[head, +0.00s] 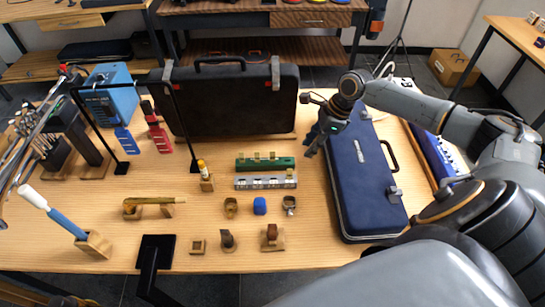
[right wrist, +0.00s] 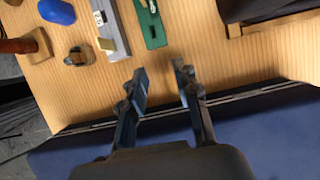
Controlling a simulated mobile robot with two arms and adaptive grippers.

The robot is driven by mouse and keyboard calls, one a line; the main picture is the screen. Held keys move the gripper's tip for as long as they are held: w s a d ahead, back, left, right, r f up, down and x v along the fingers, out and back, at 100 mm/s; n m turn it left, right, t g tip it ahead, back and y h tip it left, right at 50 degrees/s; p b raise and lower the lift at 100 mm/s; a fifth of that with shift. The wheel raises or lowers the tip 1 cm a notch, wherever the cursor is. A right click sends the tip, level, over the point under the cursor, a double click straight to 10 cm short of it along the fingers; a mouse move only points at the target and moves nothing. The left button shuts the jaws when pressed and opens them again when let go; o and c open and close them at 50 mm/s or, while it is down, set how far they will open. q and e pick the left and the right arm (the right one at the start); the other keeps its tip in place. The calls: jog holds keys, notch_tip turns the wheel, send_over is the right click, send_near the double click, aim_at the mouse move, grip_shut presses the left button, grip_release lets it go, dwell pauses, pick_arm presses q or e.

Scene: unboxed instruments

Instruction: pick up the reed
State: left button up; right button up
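No reed can be picked out with certainty. Small tan upright pieces (head: 272,155) stand along a green strip (head: 282,164) and a silver strip (head: 246,184) in the middle of the table, and may be reeds. In the right wrist view the green strip (right wrist: 152,28) and the silver strip (right wrist: 113,28) lie beyond the fingertips. My right gripper (head: 313,147) is over the table between the strips and the blue case. In its wrist view the fingers (right wrist: 162,78) are apart with nothing between them. My left gripper is not in view.
A long blue case (head: 355,180) lies right of the strips, beneath my right arm. A black case (head: 235,100) stands upright behind. A blue rounded item (head: 260,206) and small stands are in front. A thin black frame (head: 187,130) rises at the left. Bare wood (head: 310,215) shows right of the small stands.

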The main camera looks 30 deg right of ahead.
aim_at(273, 152)
jog(key=w+a, duration=0.1)
jog(key=a, duration=0.2)
jog(key=w+a, duration=0.1)
jog(key=shift+w+a+r+p, duration=0.1)
jog(key=shift+w+a+p, duration=0.1)
jog(key=shift+w+p, duration=0.1)
jog(key=shift+w+a, duration=0.3)
jog(key=shift+a, duration=0.05)
jog(key=a, duration=0.1)
jog(key=w+a, duration=0.1)
jog(key=a, duration=0.1)
jog(key=shift+w+a+r+p, duration=0.1)
jog(key=shift+w+a+p, duration=0.05)
jog(key=shift+w+p, duration=0.25)
jog(key=x, duration=0.2)
jog(key=shift+w+a+f, duration=0.1)
jog(key=shift+f, duration=0.6)
grip_shut()
